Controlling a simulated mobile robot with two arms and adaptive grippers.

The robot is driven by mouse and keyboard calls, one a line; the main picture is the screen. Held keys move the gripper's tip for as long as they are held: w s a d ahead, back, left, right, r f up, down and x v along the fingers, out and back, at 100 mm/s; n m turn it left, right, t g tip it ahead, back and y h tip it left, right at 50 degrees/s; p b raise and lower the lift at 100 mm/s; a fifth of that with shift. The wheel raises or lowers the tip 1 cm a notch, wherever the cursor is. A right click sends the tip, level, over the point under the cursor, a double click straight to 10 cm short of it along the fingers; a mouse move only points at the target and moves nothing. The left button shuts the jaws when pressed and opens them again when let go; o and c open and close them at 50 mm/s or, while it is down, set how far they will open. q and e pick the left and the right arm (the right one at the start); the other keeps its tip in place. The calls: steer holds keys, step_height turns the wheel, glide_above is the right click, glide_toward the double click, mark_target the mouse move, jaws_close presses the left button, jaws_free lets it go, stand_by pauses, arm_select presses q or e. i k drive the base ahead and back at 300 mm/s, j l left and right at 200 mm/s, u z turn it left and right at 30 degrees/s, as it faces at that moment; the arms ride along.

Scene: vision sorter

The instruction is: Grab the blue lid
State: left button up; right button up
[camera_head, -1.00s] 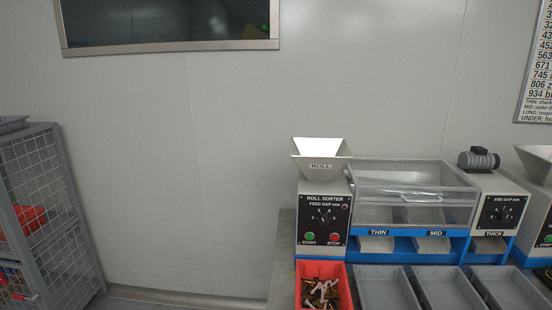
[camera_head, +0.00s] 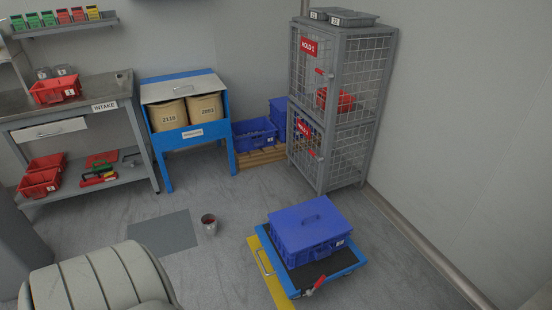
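The blue lid (camera_head: 290,222) has a raised handle on top. It lies flat on a blue crate (camera_head: 322,251) with a small white label. The crate stands on a low blue platform cart with a black deck (camera_head: 297,276) at the lower middle right. The lid seems to cover the whole top of the crate, so its contents are hidden. Neither of my grippers is in view.
A grey mesh cage (camera_head: 345,110) stands behind the cart, against the wall. An intake bench (camera_head: 105,85) and blue bin stand (camera_head: 184,97) are at the back left.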

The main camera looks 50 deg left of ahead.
mark_target(306, 224)
steer(key=u, duration=1.15)
steer(key=i, duration=0.05)
